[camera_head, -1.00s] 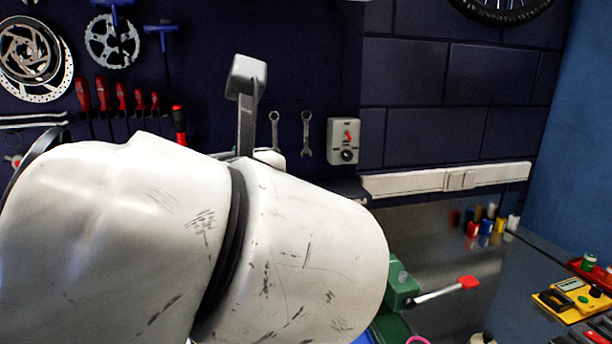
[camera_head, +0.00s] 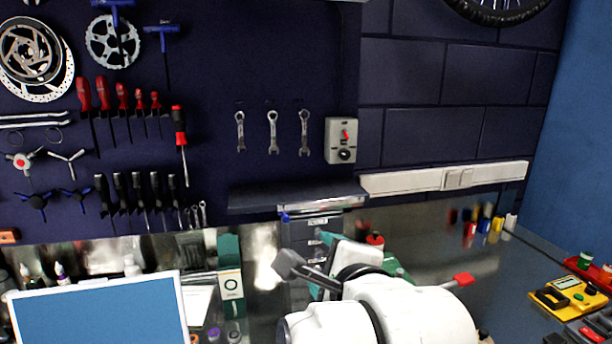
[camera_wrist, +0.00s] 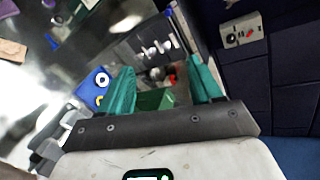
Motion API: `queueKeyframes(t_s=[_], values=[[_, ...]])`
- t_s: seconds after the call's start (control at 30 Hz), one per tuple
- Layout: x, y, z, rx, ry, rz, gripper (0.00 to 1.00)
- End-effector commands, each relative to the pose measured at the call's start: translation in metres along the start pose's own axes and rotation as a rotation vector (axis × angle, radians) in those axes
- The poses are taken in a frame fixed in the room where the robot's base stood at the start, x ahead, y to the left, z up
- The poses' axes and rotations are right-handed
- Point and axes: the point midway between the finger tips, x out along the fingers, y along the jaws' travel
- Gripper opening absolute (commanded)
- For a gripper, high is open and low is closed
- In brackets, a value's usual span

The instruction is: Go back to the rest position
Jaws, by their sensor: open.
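My gripper (camera_wrist: 160,65) shows in the wrist view with its two teal fingers spread apart and nothing held between them. In the head view my gripper (camera_head: 322,262) is low in the middle, partly hidden by my white arm and a dark grey bracket. It is in front of the drawer unit and above the bench. Beyond the fingers in the wrist view are a green object (camera_wrist: 155,99) and the drawer unit (camera_wrist: 148,45).
Wrenches (camera_head: 272,132) and screwdrivers (camera_head: 124,100) hang on the dark wall. A grey shelf (camera_head: 290,195) juts out below the wrenches. A blue-screened panel (camera_head: 100,318) stands at lower left. A yellow meter (camera_head: 570,297) lies at the right.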

Motion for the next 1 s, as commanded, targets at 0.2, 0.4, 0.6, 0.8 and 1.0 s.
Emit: queueKeyframes(t_s=[0.2, 0.4, 0.6, 0.8, 1.0], values=[[-0.003, 0.087, -0.129, -0.546, 0.155, 0.24, 0.64], [-0.04, 0.179, -0.226, -0.94, 0.149, 0.542, 0.64], [-0.106, 0.279, -0.294, -1.225, -0.014, 0.855, 0.64], [-0.18, 0.367, -0.32, -1.385, -0.288, 1.073, 0.64], [-0.22, 0.41, -0.318, -1.444, -0.472, 1.14, 0.64]])
